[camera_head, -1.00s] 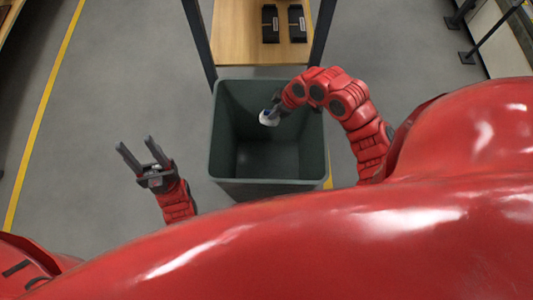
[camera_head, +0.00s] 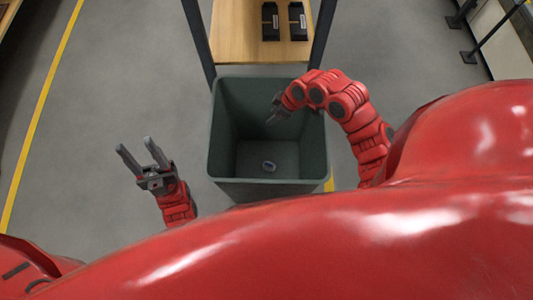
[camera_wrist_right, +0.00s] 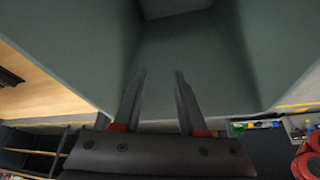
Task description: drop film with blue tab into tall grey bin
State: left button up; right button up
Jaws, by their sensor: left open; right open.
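The tall grey bin (camera_head: 225,150) stands open in the middle of the head view, with a slight green tint. My right gripper (camera_head: 272,117) is open and empty over the bin's right part. In the right wrist view its two fingers (camera_wrist_right: 158,75) are apart with nothing between them, and the bin's inner walls (camera_wrist_right: 185,55) fill the upper area. The film cannot be made out there. My left gripper (camera_head: 135,145) is open and empty, left of the bin.
A wooden shelf (camera_head: 240,35) with dark posts and two black items (camera_head: 284,22) stands just beyond the bin. A conveyor edge (camera_head: 495,40) is at the upper right. The grey floor left of the bin is clear, with a yellow line (camera_head: 40,115).

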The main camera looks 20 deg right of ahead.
jog(key=p+v, duration=0.4)
jog(key=v, duration=1.3)
jog(key=shift+s+d+r, duration=0.1)
jog(key=shift+s, duration=0.05)
